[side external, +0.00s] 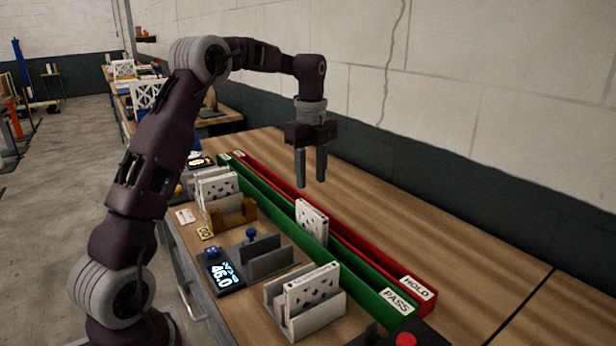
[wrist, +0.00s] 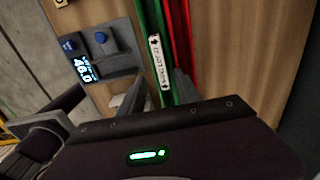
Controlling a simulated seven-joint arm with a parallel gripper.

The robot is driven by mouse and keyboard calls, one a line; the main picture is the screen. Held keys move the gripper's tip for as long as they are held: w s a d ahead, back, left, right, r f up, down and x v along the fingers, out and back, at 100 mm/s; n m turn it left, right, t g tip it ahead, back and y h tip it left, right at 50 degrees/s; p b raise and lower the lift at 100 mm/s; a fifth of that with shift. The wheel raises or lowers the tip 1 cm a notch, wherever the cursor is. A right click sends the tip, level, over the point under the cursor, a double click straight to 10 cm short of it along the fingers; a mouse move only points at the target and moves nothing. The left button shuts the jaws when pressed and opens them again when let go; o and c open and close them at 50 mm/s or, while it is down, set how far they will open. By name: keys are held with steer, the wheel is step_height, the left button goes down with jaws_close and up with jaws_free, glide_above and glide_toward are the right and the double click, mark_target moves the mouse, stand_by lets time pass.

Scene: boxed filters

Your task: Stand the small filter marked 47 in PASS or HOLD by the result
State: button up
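My gripper (side external: 311,182) hangs in the air above the channels, its two fingers apart with nothing between them. A white filter with a patterned face (side external: 312,221) stands upright in the green PASS channel (side external: 265,212), below the gripper. Its narrow printed edge (wrist: 158,62) shows in the wrist view, too small to read. The red HOLD channel (side external: 362,248) runs alongside, on the wall side. A second white filter (side external: 314,287) stands in a light grey holder (side external: 333,306) at the front. The tester's display (side external: 223,274) reads 46.0. I cannot tell which filter is marked 47.
Several white filters (side external: 216,188) stand at the left end of the bench. A brown holder (side external: 234,217) and the tester's grey slotted block (side external: 272,262) lie between them and the front holder. A red button (side external: 405,340) is at the front edge. The wood beyond the red channel is clear.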

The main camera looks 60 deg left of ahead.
steer(key=s+d+r+n+t, duration=0.3)
steer(key=s+d+r+n, duration=0.55)
steer(key=s+d, duration=0.45)
steer(key=s+d+f+n+t, duration=0.1)
steer(key=s+d+f+n, duration=0.1)
steer(key=s+d+n, duration=0.2)
steer(key=s+d+f+n+t, duration=0.1)
steer(key=s+d+n, duration=0.3)
steer(key=s, duration=0.7)
steer(key=shift+s+f+n+t, duration=0.15)
steer(key=shift+f+n+t, duration=0.25)
steer(key=shift+n, duration=0.35)
steer(key=shift+a, duration=0.1)
